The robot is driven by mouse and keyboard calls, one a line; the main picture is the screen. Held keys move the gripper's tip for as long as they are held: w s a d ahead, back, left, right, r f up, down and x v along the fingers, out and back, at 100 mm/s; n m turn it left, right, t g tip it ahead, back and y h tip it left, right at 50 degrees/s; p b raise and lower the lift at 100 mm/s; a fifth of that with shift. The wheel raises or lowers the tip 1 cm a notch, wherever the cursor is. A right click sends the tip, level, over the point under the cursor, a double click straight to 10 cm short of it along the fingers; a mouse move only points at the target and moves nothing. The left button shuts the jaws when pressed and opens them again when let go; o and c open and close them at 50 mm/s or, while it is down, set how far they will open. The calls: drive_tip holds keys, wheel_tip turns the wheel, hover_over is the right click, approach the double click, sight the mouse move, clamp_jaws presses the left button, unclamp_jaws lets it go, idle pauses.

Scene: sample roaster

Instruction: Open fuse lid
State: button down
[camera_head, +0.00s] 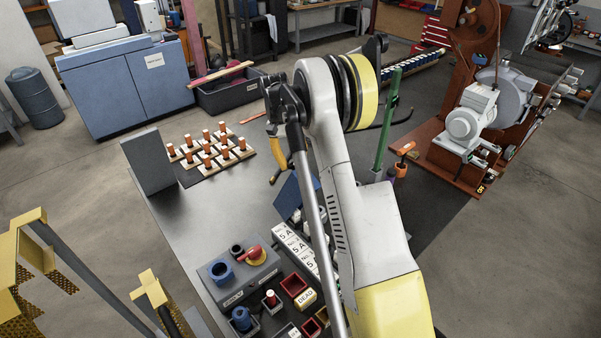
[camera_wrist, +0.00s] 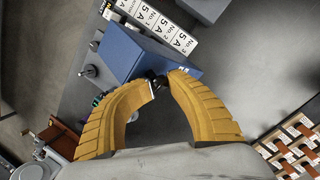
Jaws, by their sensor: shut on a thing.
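The blue fuse lid (camera_wrist: 135,52) lies just beyond my fingertips in the wrist view. In the head view the blue lid (camera_head: 287,199) shows below my gripper, partly hidden by my arm, and looks tilted. My gripper (camera_wrist: 161,81) has its two yellow fingers curved in around a small dark piece (camera_wrist: 159,82) at the near edge of the blue lid, and is shut on it. The piece looks like a knob or handle of the lid, mostly hidden by the fingertips. In the head view a yellow finger of my gripper (camera_head: 280,162) points down over the bench.
White cartons marked 5 A (camera_head: 294,246) stand beside the lid. A grey switch box (camera_head: 238,275) with a red knob and small red bins (camera_head: 294,284) are nearer. Boards with copper-coloured pegs (camera_head: 210,151) and a grey upright panel (camera_head: 149,161) stand left. A green post (camera_head: 386,125) rises right.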

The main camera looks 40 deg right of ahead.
drive_tip(key=shift+w+a+f+g, duration=0.15)
drive_tip(key=shift+w+g, duration=0.35)
drive_tip(key=shift+w, duration=0.6)
drive_tip(key=shift+w+a+g, duration=0.1)
drive_tip(key=shift+w+g, duration=0.4)
drive_tip(key=shift+w, duration=0.6)
drive_tip(key=c, duration=1.2)
unclamp_jaws()
drive_tip(key=shift+w, duration=0.1)
drive_tip(key=v, duration=0.7)
drive_tip(key=shift+r, duration=0.25)
